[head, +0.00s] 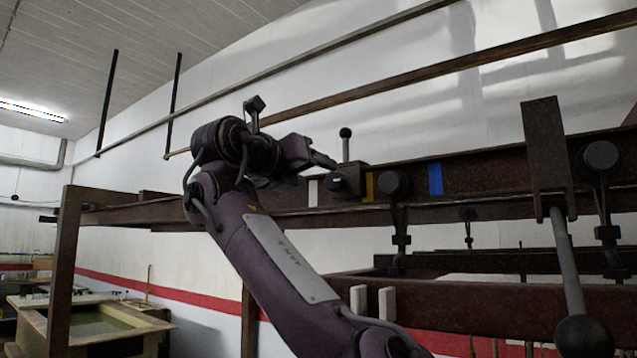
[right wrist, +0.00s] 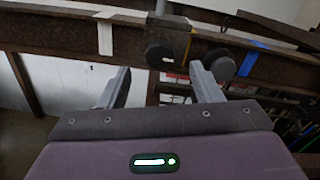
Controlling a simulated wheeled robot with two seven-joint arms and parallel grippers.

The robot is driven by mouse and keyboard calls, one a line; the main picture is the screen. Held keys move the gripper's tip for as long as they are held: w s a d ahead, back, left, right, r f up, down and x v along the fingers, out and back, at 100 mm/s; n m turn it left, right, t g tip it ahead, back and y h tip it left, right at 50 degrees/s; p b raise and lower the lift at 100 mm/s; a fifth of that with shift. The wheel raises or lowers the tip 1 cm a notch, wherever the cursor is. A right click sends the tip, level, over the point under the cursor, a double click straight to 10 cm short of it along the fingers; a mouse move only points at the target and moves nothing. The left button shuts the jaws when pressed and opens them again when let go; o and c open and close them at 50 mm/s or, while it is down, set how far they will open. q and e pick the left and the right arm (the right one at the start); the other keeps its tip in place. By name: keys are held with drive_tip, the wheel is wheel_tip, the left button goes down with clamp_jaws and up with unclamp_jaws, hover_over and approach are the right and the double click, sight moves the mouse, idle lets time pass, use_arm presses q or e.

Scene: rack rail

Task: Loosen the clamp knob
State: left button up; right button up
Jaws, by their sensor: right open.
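The clamp (head: 347,181) is a dark block on the brown rail, with an upright stem topped by a black ball. In the right wrist view its black knob (right wrist: 160,55) faces me, just in front of the block. My right gripper (head: 322,161) is at the rail, close to the left side of the clamp in the head view. In the right wrist view the right gripper (right wrist: 163,82) is open and empty, its fingers apart below the knob, with the knob between their lines. No contact with the knob shows. My left gripper is not in view.
The rail (head: 480,172) carries white tape (head: 312,193), yellow tape (head: 368,187) and blue tape (head: 435,180). Another round black knob (head: 392,183) hangs close right of the clamp.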

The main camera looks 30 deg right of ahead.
sight(331, 179)
drive_tip(key=p+x, duration=0.2)
drive_tip(key=x, duration=0.5)
drive_tip(key=shift+w+d+f, duration=0.1)
drive_tip(key=shift+d, duration=0.15)
drive_tip(key=shift+a, duration=0.15)
drive_tip(key=shift+c, duration=0.2)
drive_tip(key=c, duration=1)
